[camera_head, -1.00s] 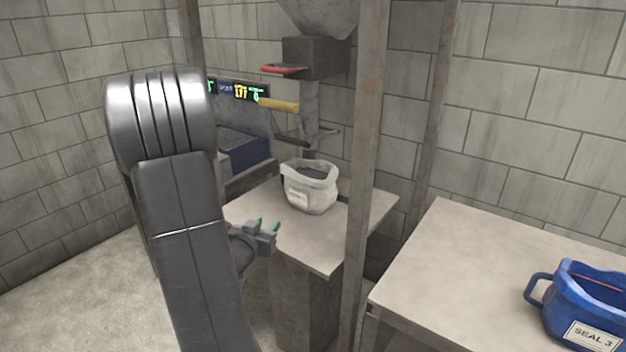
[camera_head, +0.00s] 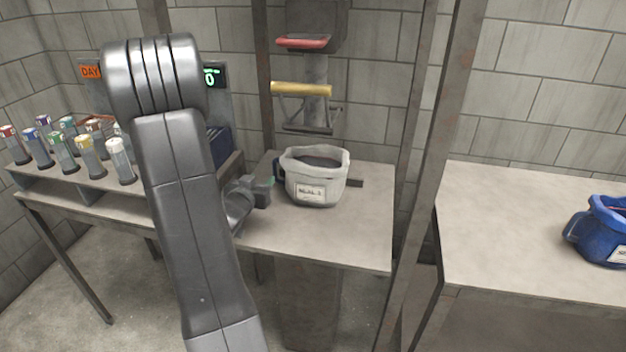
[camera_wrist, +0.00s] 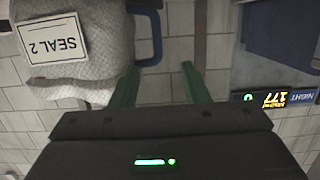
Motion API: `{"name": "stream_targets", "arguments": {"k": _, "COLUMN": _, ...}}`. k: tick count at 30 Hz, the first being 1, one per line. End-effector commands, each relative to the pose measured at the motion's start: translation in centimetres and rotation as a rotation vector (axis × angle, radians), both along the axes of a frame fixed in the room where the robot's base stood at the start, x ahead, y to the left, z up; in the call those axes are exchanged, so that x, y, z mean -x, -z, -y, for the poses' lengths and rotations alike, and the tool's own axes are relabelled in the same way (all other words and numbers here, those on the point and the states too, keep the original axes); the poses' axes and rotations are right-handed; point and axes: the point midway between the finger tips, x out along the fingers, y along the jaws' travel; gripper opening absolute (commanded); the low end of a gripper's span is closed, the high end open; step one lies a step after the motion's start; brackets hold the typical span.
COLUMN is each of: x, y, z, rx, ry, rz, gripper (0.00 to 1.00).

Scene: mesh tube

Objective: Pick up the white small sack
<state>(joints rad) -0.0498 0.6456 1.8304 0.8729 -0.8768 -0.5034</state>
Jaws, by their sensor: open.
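The white small sack (camera_head: 316,178) stands upright and open-topped on the small table (camera_head: 330,243), with a label on its front and a dark handle on its left. My gripper (camera_head: 268,182) is just left of the sack, near the handle, and largely hidden behind my arm's link. In the wrist view the picture is upside down. The sack (camera_wrist: 95,50) fills the upper left with its "SEAL 2" label, and its blue handle (camera_wrist: 148,40) hangs above the two green fingertips (camera_wrist: 158,85). The fingers are apart with nothing between them.
A metal post (camera_head: 440,150) stands right of the small table. Beyond it a second table (camera_head: 540,225) bears a blue sack (camera_head: 602,232). A rack (camera_head: 75,185) of coloured tubes is at left. A yellow-handled lever (camera_head: 301,89) and a red handle (camera_head: 302,42) are above the sack.

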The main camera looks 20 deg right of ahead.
Motion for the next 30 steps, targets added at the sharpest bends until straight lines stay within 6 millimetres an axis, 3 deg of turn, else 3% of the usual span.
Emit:
{"name": "stream_targets", "arguments": {"k": 3, "x": -1.7, "y": 0.4, "z": 1.2, "rx": 0.0, "ry": 0.002, "rz": 0.0, "gripper": 0.41}}
{"name": "stream_targets", "arguments": {"k": 11, "x": -3.3, "y": 0.8, "z": 2.4, "rx": 0.0, "ry": 0.001, "rz": -0.001, "gripper": 0.41}}
{"name": "stream_targets", "arguments": {"k": 19, "x": -6.3, "y": 1.5, "z": 4.6, "rx": 0.0, "ry": 0.0, "rz": 0.0, "gripper": 0.41}}
{"name": "stream_targets", "arguments": {"k": 29, "x": -7.0, "y": 1.7, "z": 5.0, "rx": -0.001, "ry": -0.001, "rz": -0.001, "gripper": 0.41}}
{"name": "stream_targets", "arguments": {"k": 30, "x": -7.0, "y": 1.7, "z": 5.0, "rx": -0.001, "ry": -0.001, "rz": -0.001, "gripper": 0.34}}
